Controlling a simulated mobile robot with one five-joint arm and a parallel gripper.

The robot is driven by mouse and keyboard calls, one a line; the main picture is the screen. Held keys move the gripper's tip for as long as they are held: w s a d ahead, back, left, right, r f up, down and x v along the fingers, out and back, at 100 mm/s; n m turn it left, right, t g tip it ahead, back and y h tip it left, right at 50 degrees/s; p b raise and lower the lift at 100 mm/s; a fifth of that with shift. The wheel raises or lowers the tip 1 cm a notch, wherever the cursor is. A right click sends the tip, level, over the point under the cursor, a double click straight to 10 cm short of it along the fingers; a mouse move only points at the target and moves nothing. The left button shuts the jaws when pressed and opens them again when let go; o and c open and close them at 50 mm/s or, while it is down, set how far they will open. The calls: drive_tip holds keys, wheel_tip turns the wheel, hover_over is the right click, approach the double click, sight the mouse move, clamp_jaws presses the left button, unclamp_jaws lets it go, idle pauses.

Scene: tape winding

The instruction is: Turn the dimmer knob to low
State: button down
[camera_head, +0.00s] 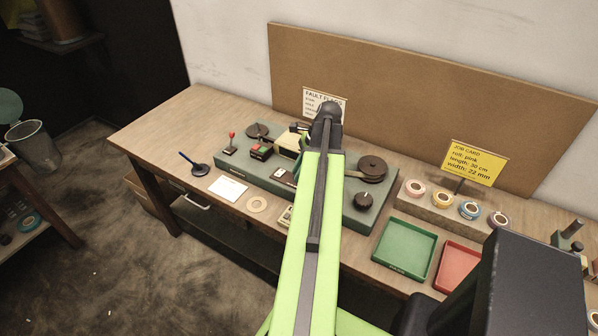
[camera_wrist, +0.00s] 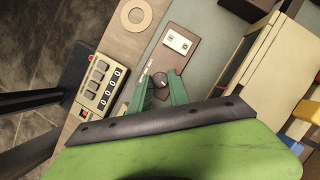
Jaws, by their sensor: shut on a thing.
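The dimmer knob (camera_wrist: 160,80) is a small dark round knob with a pale mark on top, in the wrist view. It sits on a brown panel (camera_wrist: 186,64) that also carries a white plate (camera_wrist: 178,41) with small marks. My gripper (camera_wrist: 161,86) has its green fingers on both sides of the knob and is shut on it. The lettering beside the knob is too small to read. In the head view the brown panel (camera_head: 284,177) shows only in part, and my arm hides the knob and the gripper.
A counter box with buttons (camera_wrist: 100,84) stands left of the panel, near a cardboard ring (camera_wrist: 136,15). A cream machine (camera_wrist: 265,65) rises at the right. The bench also holds a green tray (camera_head: 405,249), a red tray (camera_head: 459,268) and tape rolls (camera_head: 442,199).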

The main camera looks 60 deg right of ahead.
drive_tip(key=shift+d+n+g+y, duration=0.1)
drive_tip(key=shift+n+g+y, duration=0.3)
drive_tip(key=shift+n, duration=1.2)
drive_tip(key=c, duration=1.2)
unclamp_jaws()
drive_tip(key=shift+c, duration=0.2)
drive_tip(key=p+v, duration=1.6)
drive_tip(key=v, duration=0.1)
drive_tip(key=shift+d, duration=0.2)
drive_tip(key=shift+r, duration=0.15)
